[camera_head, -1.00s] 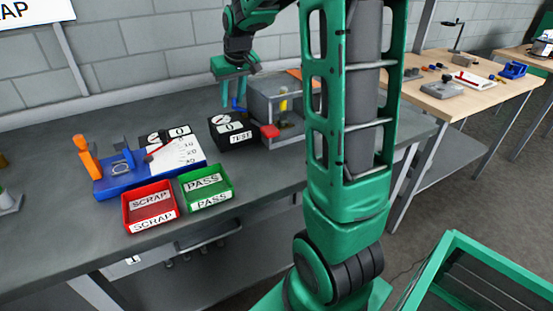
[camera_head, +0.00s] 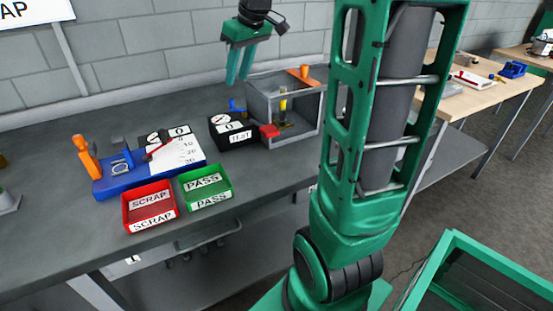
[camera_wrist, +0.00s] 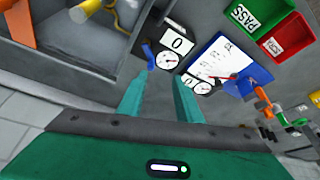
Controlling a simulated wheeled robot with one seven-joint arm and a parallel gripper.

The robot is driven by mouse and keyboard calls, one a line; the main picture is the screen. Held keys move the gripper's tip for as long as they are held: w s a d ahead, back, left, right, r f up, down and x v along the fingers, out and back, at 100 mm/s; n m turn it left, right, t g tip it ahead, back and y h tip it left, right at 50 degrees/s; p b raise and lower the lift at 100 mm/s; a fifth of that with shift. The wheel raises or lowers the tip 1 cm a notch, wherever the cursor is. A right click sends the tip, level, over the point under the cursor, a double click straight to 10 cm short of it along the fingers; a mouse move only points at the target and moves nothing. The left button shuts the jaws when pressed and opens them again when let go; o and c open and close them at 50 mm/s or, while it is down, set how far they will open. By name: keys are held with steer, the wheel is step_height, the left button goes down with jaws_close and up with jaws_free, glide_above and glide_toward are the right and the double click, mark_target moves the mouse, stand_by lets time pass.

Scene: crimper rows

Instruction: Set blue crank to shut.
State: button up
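The blue crank (camera_head: 236,105) is a small blue lever at the left side of the grey box, behind the black gauge unit. It also shows in the wrist view (camera_wrist: 149,54), just beyond the fingertips. My gripper (camera_head: 239,80) is above the crank and apart from it, fingers pointing down. In the wrist view, the two green fingers (camera_wrist: 160,80) are apart with nothing between them. The crank's pivot and exact setting are too small to make out.
The grey open-fronted box (camera_head: 294,133) holds a yellow cylinder (camera_head: 283,108); a red knob (camera_head: 269,131) is at its front left and an orange part (camera_head: 300,76) on top. The black gauge unit (camera_head: 234,132), blue fixture (camera_head: 190,170), red SCRAP bin (camera_head: 150,205) and green PASS bin (camera_head: 207,187) stand left.

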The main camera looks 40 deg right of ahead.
steer(key=s+a+f+m, duration=0.2)
steer(key=s+a+f, duration=0.65)
steer(key=s, duration=0.25)
steer(key=s+f+m+g, duration=0.1)
steer(key=s+f, duration=0.1)
steer(key=s, duration=0.4)
steer(key=s+d+f+m+g+h, duration=0.1)
steer(key=s+f+m, duration=0.1)
steer(key=s, duration=0.4)
steer(key=shift+s+d+f+m+g, duration=0.3)
steer(key=shift+f+g, duration=0.05)
steer(key=shift+g, duration=0.05)
